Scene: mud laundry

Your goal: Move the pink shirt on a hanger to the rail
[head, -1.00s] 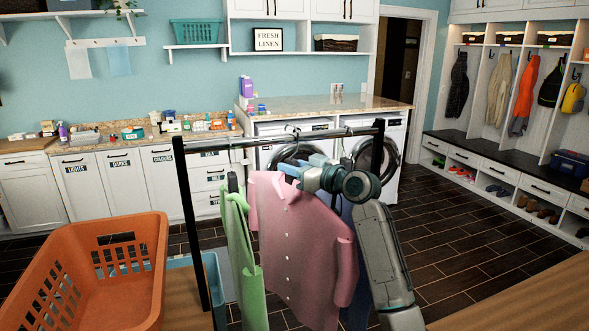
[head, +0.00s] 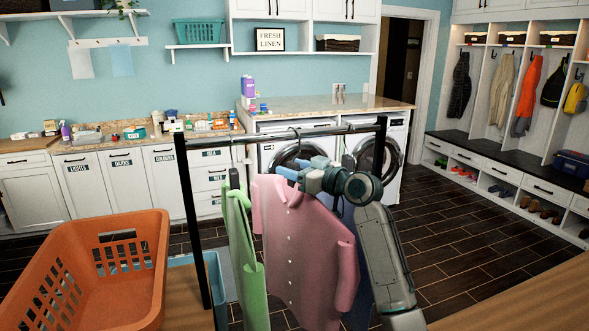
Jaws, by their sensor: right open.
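The pink shirt (head: 300,250) hangs on a hanger in the middle of the head view, at the rack. Its hanger hook (head: 296,131) shows at the height of the metal rail (head: 262,137); I cannot tell for certain whether it rests on it. My right gripper (head: 284,172) is at the shirt's collar and hanger, with its jaws open. The fingertips are close to the hanger and partly merge with the shirt. My left gripper is not in view.
A green garment (head: 240,255) hangs left of the shirt, and a blue garment (head: 357,290) hangs behind it. Black posts (head: 192,220) hold the rail. An orange laundry basket (head: 90,270) stands at the lower left. Wooden surface (head: 520,300) at lower right is clear.

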